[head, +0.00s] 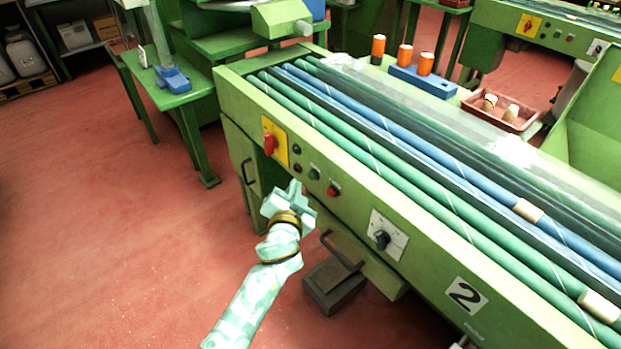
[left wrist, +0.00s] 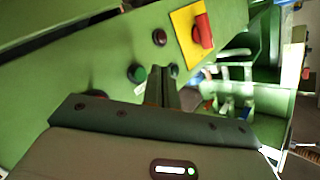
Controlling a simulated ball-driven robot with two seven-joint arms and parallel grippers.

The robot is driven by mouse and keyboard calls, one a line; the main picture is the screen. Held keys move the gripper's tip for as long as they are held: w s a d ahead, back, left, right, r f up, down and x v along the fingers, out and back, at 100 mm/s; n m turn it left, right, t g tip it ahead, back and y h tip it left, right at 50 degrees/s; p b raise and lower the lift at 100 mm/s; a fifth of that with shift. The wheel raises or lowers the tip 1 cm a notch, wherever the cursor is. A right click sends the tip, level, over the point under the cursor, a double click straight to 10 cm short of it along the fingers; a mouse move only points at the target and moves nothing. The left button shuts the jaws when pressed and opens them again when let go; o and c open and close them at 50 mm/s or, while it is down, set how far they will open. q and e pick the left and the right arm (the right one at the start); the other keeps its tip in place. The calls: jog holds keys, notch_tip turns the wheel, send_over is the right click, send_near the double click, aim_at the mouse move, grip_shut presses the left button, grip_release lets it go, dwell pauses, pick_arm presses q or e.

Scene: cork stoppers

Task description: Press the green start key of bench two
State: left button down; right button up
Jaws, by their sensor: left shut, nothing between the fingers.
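Bench two is the long green bench (head: 350,175) with a "2" plate (head: 465,295) on its front. Its green start key (head: 314,174) is a small round button on the front panel, left of a red button (head: 333,191). My left gripper (head: 294,188) is shut and empty, just in front of the panel and a little below left of the key in the head view. In the left wrist view the green key (left wrist: 137,73) shows whole, just left of the shut fingertips (left wrist: 160,75). I see no clear contact. My right gripper is not in view.
A red switch (head: 270,143) on a yellow plate and two dark round fittings (head: 296,157) sit left of the key. A black rotary knob (head: 382,240) is to the right. Below are a drawer handle (head: 340,252) and a grey pedal box (head: 334,285). Red floor at left is clear.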

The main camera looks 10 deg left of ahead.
aim_at(312, 176)
pick_arm(q)
jog(key=shift+w+d, duration=0.45)
jog(key=shift+w, duration=0.05)
dwell(0.7)
dwell(1.1)
jog(key=shift+w+d+b, duration=0.1)
jog(key=shift+w+b, duration=0.05)
jog(key=shift+b, duration=0.15)
jog(key=shift+w+d, duration=0.15)
jog(key=shift+w, duration=0.05)
